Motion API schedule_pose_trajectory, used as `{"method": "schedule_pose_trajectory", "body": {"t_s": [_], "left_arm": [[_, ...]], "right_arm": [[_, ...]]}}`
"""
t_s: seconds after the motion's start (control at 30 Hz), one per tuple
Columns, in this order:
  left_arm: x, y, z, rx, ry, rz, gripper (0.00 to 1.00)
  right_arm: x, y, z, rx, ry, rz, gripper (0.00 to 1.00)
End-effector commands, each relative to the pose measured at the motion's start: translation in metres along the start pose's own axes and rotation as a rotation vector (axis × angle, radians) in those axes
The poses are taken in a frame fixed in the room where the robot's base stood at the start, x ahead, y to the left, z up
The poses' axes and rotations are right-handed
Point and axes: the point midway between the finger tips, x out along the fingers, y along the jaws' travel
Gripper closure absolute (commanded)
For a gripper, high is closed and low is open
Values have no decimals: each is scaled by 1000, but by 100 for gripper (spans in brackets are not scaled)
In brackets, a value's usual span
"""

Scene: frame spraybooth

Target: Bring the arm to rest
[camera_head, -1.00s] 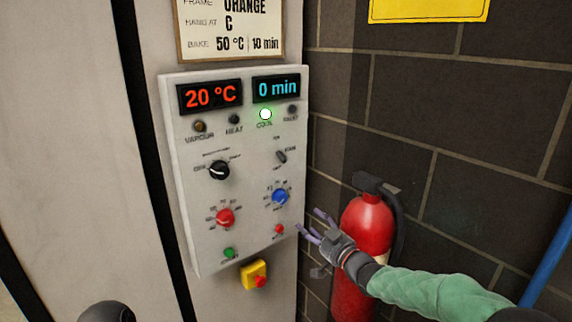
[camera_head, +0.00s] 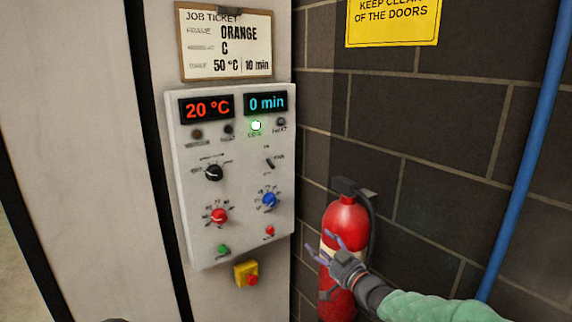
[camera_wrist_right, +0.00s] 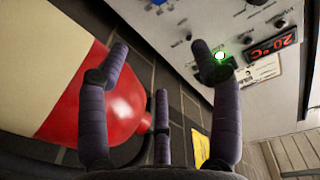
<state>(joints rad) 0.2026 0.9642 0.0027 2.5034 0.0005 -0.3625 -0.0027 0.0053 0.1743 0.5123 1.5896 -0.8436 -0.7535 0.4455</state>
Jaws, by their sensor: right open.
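My right gripper (camera_head: 325,247) is open and empty, in front of the red fire extinguisher (camera_head: 345,222) in the head view. Its arm, in a green sleeve, comes in from the lower right. In the right wrist view the spread fingers of my right gripper (camera_wrist_right: 160,75) show with nothing between them. The extinguisher (camera_wrist_right: 95,95) fills the left of that view, behind a finger. I cannot tell from these frames whether gripper and extinguisher touch.
The control panel (camera_head: 240,232) reads 20 °C and 0 min, with a green light lit. A job ticket (camera_head: 228,45) hangs above it. A yellow box with a red button (camera_head: 247,274) sits below. A blue pipe (camera_head: 525,150) runs down the brick wall at right.

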Motion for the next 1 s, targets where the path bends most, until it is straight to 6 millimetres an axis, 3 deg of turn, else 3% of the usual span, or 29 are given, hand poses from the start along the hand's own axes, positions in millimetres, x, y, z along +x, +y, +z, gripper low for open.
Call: {"method": "schedule_pose_trajectory", "body": {"t_s": [0.33, 0.57, 0.67, 0.77, 1.0], "left_arm": [[0, 0, -1, 0, 1, 0, 60], [0, 0, 0, 0, 1, 0, 60], [0, 0, 0, 0, 1, 0, 60], [0, 0, 0, 0, 1, 0, 60], [0, 0, 0, 0, 1, 0, 60]], "right_arm": [[-6, 9, 60, 69, -102, 52, 35], [-20, 14, 124, 140, -216, 108, 35], [-32, 14, 162, 183, -287, 140, 35], [-52, 13, 214, 240, -389, 183, 35], [-132, -13, 346, 399, -696, 292, 35]]}}
